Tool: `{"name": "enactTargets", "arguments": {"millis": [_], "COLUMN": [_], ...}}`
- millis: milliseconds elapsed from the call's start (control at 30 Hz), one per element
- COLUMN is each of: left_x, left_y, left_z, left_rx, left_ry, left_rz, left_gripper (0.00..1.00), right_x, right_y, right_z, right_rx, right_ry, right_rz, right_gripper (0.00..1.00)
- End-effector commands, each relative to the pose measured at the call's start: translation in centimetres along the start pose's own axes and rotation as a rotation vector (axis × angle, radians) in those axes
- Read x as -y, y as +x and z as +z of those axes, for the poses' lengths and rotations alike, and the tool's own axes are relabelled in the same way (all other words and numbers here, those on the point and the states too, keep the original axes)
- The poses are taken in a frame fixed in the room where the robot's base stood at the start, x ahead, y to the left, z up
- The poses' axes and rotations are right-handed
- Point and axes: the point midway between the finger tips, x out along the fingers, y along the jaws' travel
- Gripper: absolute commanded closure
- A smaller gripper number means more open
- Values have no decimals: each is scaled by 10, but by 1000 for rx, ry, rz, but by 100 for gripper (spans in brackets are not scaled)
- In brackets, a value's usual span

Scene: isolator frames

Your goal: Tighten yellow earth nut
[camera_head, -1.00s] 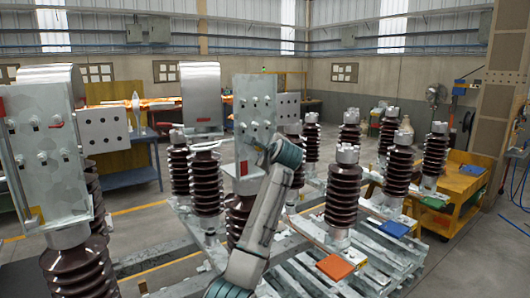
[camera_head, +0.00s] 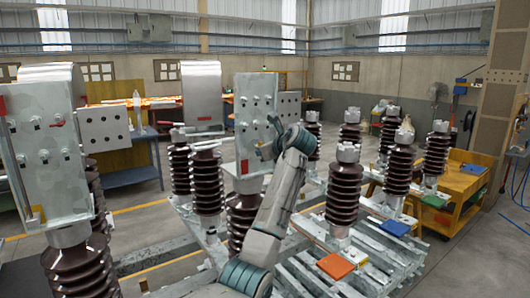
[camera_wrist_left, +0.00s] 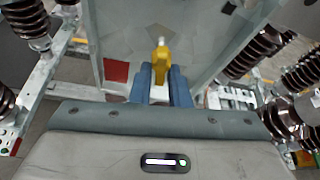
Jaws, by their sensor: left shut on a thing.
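My left gripper (camera_wrist_left: 160,88) shows in the left wrist view with its blue fingers shut on the yellow earth nut (camera_wrist_left: 161,56). The nut sits between the fingertips, with a small grey tip above it. A grey steel plate (camera_wrist_left: 205,30) with a red patch (camera_wrist_left: 116,70) lies behind it; I cannot tell whether the nut touches the plate. In the head view my left gripper (camera_head: 272,132) is small, at the right edge of the middle steel plate (camera_head: 254,105), and the nut cannot be made out. My right gripper is not in view.
A similar steel plate (camera_head: 45,150) with bolts stands at the left on a brown ribbed insulator (camera_head: 80,268). More insulators (camera_head: 342,195) stand on frames at the right. A yellow cart (camera_head: 455,190) is beyond them. Bare floor shows at the lower right.

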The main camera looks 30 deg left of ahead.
Motion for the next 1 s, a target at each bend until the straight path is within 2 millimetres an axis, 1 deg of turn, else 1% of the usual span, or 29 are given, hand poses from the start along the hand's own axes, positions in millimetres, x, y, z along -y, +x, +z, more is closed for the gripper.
{"name": "enactTargets", "arguments": {"millis": [200, 567, 600, 700, 1000], "left_x": [0, 0, 0, 0, 0], "left_y": [0, 0, 0, 0, -1], "left_z": [0, 0, 0, 0, 0], "left_rx": [1, 1, 1, 1, 1], "left_ry": [32, 35, 35, 34, 34], "left_rz": [13, 15, 15, 14, 14], "left_gripper": [100, 100, 82, 64, 64], "right_x": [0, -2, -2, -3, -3], "right_y": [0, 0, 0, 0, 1], "right_z": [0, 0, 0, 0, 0], "right_rx": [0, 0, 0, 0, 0], "right_ry": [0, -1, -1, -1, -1], "right_rz": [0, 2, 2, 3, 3], "right_gripper": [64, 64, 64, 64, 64]}}
